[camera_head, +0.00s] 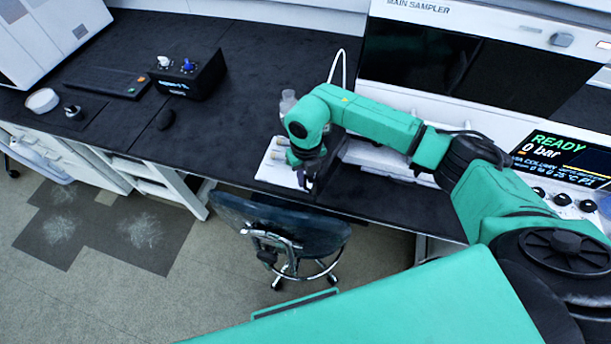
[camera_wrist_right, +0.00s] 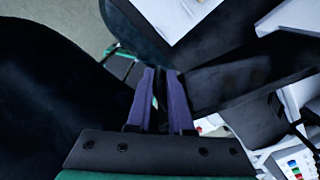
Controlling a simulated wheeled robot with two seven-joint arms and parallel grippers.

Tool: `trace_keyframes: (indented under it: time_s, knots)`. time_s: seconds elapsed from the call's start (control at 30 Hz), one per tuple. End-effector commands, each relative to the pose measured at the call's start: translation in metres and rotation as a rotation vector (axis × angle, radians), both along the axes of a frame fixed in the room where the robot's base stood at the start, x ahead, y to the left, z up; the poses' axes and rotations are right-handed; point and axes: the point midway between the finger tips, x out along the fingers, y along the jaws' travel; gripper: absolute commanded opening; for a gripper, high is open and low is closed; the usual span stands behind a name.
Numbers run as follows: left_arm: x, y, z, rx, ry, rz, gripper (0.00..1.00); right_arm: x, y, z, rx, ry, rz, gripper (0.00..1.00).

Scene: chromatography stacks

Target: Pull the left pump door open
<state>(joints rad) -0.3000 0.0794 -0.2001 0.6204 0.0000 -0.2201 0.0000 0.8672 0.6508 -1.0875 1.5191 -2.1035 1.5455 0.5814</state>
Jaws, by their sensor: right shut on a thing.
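My right gripper (camera_head: 306,178) reaches down at the front of the white instrument stack, over the bench's front part. In the right wrist view its two purple fingers (camera_wrist_right: 165,98) point away from the camera, close together, with the edge of a dark panel between them. This panel, which I take to be the left pump door (camera_wrist_right: 232,76), stretches to the right of the fingers. In the head view a dark panel (camera_head: 335,150) stands beside the gripper, partly hidden by my wrist; its hinge is hidden. My left gripper is not in view.
The main sampler (camera_head: 440,65) stands above, and a lit READY display (camera_head: 555,150) is at the right. A white tray or sheet (camera_head: 272,172) lies by the gripper. A chair (camera_head: 285,232) is below the bench edge.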

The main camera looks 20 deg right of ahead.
Motion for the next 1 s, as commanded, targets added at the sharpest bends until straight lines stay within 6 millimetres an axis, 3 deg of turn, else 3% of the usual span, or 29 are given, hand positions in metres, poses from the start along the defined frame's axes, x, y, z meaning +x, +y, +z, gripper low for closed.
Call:
trace_keyframes:
  time_s: [0.77, 1.0]
  knots:
    - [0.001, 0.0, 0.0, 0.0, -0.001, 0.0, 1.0, -0.002, 0.003, 0.0, 0.007, 0.002, 0.005, 0.0]
    - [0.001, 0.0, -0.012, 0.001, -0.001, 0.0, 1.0, -0.027, -0.017, -0.003, 0.005, 0.002, 0.178, 0.0]
